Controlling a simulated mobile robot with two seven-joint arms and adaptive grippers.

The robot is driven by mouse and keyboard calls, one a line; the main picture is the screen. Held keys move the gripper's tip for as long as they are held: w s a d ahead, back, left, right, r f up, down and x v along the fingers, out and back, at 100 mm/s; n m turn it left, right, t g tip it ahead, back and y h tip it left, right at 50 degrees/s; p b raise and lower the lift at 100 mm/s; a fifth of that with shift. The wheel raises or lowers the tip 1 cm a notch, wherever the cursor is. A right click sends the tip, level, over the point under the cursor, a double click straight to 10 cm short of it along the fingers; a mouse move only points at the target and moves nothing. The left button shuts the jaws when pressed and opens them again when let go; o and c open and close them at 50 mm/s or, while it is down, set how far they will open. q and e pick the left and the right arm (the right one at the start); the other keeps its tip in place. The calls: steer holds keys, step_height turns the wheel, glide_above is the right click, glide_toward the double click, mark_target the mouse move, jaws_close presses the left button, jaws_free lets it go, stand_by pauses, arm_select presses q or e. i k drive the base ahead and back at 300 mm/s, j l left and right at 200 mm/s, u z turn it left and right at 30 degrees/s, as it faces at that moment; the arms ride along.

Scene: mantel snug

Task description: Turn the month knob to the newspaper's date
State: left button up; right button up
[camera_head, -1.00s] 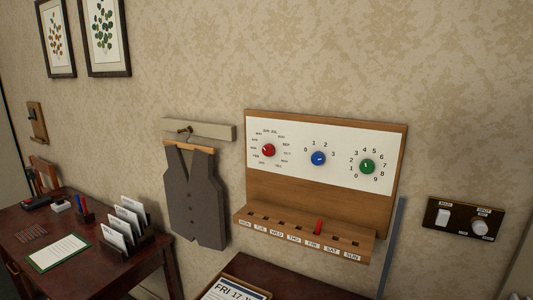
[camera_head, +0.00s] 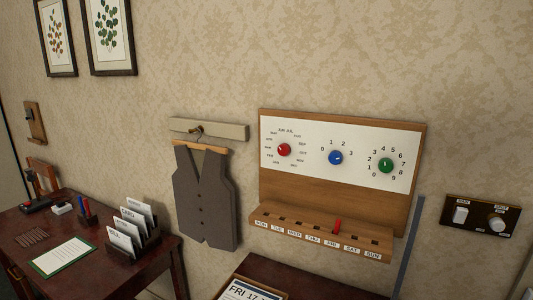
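The red month knob (camera_head: 284,150) is on the white panel of a wooden wall calendar (camera_head: 335,197), ringed by small month labels. The way its pointer faces is too small to tell. A blue knob (camera_head: 336,158) and a green knob (camera_head: 386,165) with numbers around them sit to its right. The newspaper (camera_head: 245,291) lies at the bottom edge, partly cut off; its large print reads "FRI 17" and the month is not readable. Neither of my grippers shows in the head view.
A red peg (camera_head: 337,227) stands in the calendar's day ledge, near the FRI label. A grey waistcoat (camera_head: 204,196) hangs left of the calendar. A switch plate (camera_head: 480,215) is at right. A desk (camera_head: 75,235) with card holders stands at left.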

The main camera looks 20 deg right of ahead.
mark_target(283, 149)
steer(key=i+j+z, duration=0.1)
steer(key=z, duration=0.3)
steer(key=j+z, duration=0.4)
